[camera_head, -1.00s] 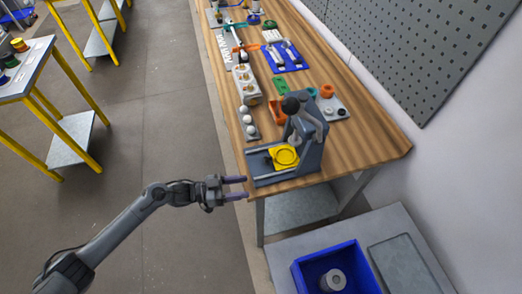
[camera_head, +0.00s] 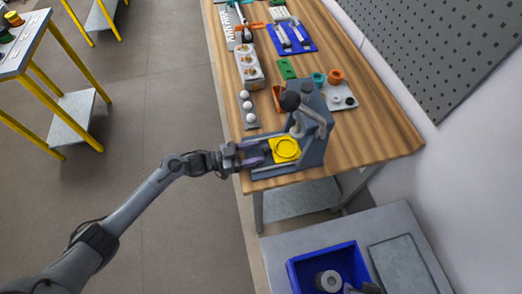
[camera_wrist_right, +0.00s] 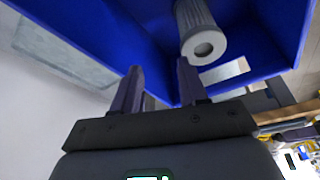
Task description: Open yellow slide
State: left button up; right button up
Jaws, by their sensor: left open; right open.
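The yellow slide (camera_head: 285,149) is a square yellow plate with a round ring on it, in the grey-blue press fixture (camera_head: 312,150) at the near end of the wooden bench. My left gripper (camera_head: 262,152) is open at the left side of the slide, its fingers pointing right over the fixture's rails. I cannot tell whether the fingers touch the slide or its handle, which the gripper hides. My right gripper shows in the right wrist view (camera_wrist_right: 158,90), open and empty, over the blue bin (camera_wrist_right: 130,40). Only a bit of it shows at the bottom of the head view.
A grey cylinder lies in the blue bin; it shows in the head view (camera_head: 329,281) and the wrist view (camera_wrist_right: 199,35). Beside the fixture are a strip of white balls (camera_head: 248,108) and a grey plate with coloured rings (camera_head: 340,97). A pegboard wall stands right.

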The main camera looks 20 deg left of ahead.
aim_at(281, 148)
pick_arm(q)
jog(key=shift+x, duration=1.25)
grip_shut()
